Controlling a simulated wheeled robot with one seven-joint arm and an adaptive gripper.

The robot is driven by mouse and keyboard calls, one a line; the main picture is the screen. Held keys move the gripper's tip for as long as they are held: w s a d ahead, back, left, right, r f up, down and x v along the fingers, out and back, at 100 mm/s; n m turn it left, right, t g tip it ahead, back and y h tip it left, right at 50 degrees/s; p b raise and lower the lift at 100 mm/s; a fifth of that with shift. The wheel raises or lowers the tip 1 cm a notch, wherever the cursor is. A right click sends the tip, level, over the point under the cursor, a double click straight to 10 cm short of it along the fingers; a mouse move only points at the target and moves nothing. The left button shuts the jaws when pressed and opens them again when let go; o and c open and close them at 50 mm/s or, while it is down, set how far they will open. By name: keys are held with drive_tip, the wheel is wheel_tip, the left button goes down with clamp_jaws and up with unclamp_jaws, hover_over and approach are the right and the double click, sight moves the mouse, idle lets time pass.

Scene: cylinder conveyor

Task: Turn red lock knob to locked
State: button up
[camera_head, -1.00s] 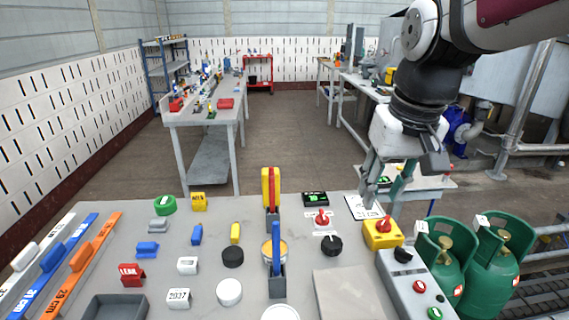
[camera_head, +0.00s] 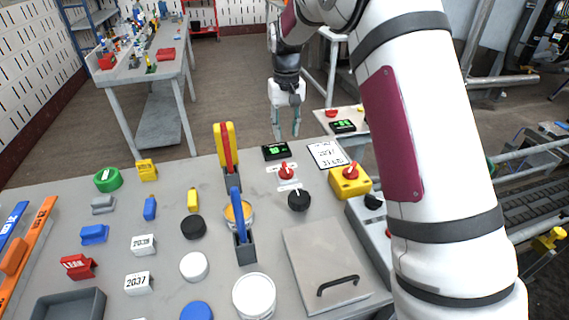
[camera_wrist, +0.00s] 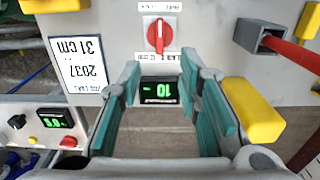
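A red knob (camera_head: 286,171) with small white label strips sits on the grey table, behind a black knob (camera_head: 299,200). In the wrist view the red knob (camera_wrist: 160,34) is at the top centre on a white plate, its handle pointing up and down in the picture; the label text is too small to read. A second red knob (camera_head: 351,171) sits on a yellow box (camera_head: 350,186) to the right. My gripper (camera_head: 287,134) is open and empty, beyond the first red knob, near a black display (camera_head: 276,151). Its teal fingers (camera_wrist: 160,70) show either side of that display in the wrist view.
A yellow and red lever (camera_head: 227,150) and a blue lever (camera_head: 238,215) stand up left of the knobs. A grey hatch (camera_head: 325,260) with a black handle lies in front. A white label card (camera_head: 326,155) lies to the right.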

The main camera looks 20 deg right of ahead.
sight(286, 167)
wheel_tip(286, 167, down, 14)
drive_tip(key=shift+r+p, duration=0.25)
drive_tip(key=shift+p, duration=0.05)
clamp_jaws()
